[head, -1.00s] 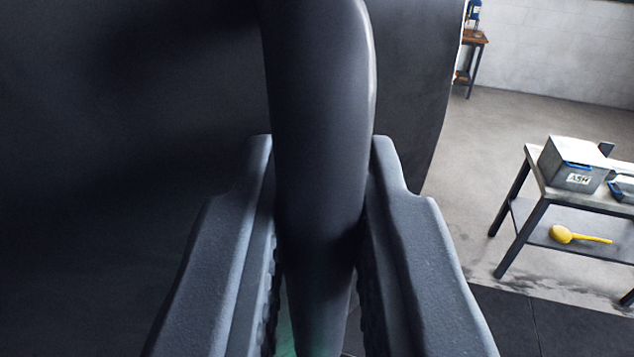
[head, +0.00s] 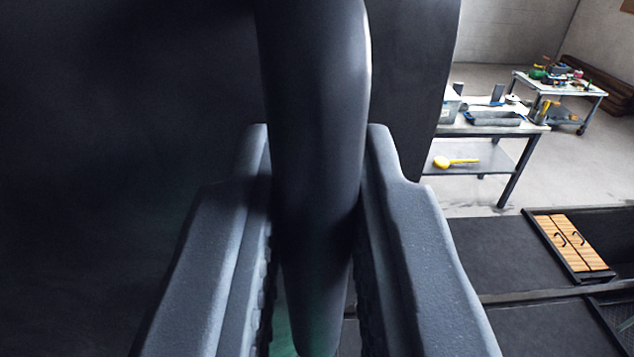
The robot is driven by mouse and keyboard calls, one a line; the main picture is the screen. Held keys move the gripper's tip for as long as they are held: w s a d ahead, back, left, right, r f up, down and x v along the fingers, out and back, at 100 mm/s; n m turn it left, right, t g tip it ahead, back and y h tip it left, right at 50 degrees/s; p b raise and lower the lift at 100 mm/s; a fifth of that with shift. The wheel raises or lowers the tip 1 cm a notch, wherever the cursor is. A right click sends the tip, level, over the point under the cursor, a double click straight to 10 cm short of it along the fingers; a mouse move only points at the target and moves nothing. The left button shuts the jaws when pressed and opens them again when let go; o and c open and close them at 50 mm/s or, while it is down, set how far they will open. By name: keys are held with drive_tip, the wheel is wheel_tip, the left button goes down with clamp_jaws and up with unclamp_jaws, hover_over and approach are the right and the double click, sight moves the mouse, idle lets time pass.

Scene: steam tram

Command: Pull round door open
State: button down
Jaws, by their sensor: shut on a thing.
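The round door (head: 110,130) is a large dark surface that fills the left of the head view. Its edge shows right of the handle, against the lit room. A thick dark handle bar (head: 315,130) runs from the top of the view down between my fingers. My gripper (head: 318,160) is shut on this handle, one finger on each side. The lower end of the handle shows between the fingers, with a faint green tint. The door's hinge and frame are out of view.
At right stands a metal table (head: 505,130) with trays on top and a yellow scoop (head: 455,162) on its lower shelf. A cart (head: 560,85) with tools stands behind it. Wooden slatted panels with handles (head: 572,245) lie in a dark frame at lower right. Pale floor lies between.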

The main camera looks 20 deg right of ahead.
drive_tip(key=shift+r, duration=0.2)
drive_tip(key=c, duration=1.5)
unclamp_jaws()
drive_tip(key=shift+f, duration=0.1)
drive_tip(key=v, duration=0.5)
drive_tip(key=p+v, duration=0.6)
drive_tip(key=v, duration=0.3)
drive_tip(key=shift+p, duration=0.35)
